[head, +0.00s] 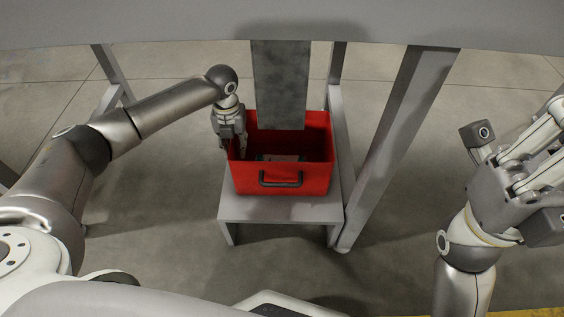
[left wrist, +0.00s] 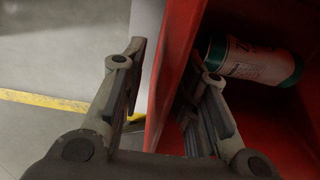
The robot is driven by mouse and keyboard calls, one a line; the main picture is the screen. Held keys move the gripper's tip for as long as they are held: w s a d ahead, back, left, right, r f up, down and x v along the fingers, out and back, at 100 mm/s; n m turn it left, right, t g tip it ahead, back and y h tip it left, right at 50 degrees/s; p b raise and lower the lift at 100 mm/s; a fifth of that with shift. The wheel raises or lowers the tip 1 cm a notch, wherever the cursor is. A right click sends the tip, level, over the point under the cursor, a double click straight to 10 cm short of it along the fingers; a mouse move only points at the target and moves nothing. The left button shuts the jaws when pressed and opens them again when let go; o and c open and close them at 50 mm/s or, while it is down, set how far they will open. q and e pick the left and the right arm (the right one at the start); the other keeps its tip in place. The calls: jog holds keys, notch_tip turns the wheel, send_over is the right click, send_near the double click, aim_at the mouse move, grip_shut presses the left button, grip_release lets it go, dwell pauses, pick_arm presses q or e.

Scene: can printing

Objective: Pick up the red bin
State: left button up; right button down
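The red bin (head: 313,178) is an open box with a dark handle on its front, standing on a low grey stand (head: 270,208). My left gripper (head: 234,146) is at the bin's left wall. In the left wrist view my left gripper (left wrist: 165,95) is open astride the red wall (left wrist: 172,75), one finger outside and one inside. A gap shows between the outer finger and the wall; contact of the inner finger is unclear. A can with green ends (left wrist: 250,62) lies inside the bin. My right gripper (head: 520,160) is open and empty, far right of the bin.
A grey chute (head: 280,85) hangs over the bin's back part and hides some of its rear. Grey frame legs (head: 400,125) stand close to the right and behind. A large grey surface (head: 420,22) crosses above. The floor in front is clear.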

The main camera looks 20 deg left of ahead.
pick_arm(q)
jog(key=shift+f, duration=0.55)
jog(key=shift+c, duration=0.2)
grip_shut()
jog(key=shift+r, duration=0.1)
